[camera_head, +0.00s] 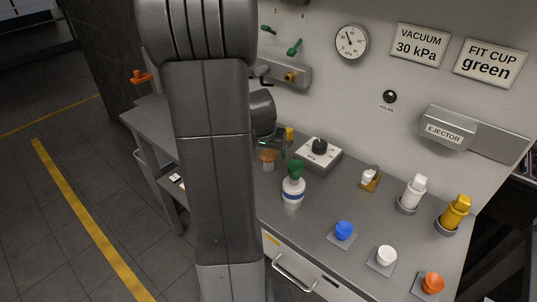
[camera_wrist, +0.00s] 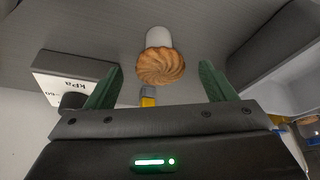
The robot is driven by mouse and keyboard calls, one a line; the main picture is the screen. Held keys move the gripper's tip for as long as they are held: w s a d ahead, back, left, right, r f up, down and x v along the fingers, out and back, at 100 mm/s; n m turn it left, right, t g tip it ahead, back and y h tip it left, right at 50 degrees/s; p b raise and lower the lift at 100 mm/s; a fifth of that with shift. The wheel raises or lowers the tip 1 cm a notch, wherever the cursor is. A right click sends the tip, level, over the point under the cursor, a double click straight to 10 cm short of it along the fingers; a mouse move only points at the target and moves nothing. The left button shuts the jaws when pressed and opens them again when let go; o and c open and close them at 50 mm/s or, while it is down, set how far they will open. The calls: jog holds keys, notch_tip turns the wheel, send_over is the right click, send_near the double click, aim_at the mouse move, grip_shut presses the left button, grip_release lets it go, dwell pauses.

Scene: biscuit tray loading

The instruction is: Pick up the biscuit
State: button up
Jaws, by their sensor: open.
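The biscuit is round, golden brown and ridged in a swirl. In the wrist view the biscuit (camera_wrist: 162,68) sits at one end of a white round stand (camera_wrist: 158,37), between and slightly beyond my green fingertips. In the head view the biscuit (camera_head: 268,156) is small and sits on the stand near the back of the bench, just right of my arm. My gripper (camera_wrist: 162,72) is open, with one finger on each side of the biscuit and a gap to both. In the head view my gripper (camera_head: 274,142) is just above the biscuit, partly hidden by my arm.
A grey box with a black knob (camera_head: 319,146) stands right of the gripper. A white bottle with a green cap (camera_head: 293,188) stands in front. Blue (camera_head: 344,230), white (camera_head: 387,256) and orange (camera_head: 433,283) cups lie towards the front right. A yellow piece (camera_wrist: 147,98) is near the fingers.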

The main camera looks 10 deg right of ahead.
jog(key=shift+c, duration=0.3)
jog(key=c, duration=0.7)
jog(key=shift+r, duration=0.1)
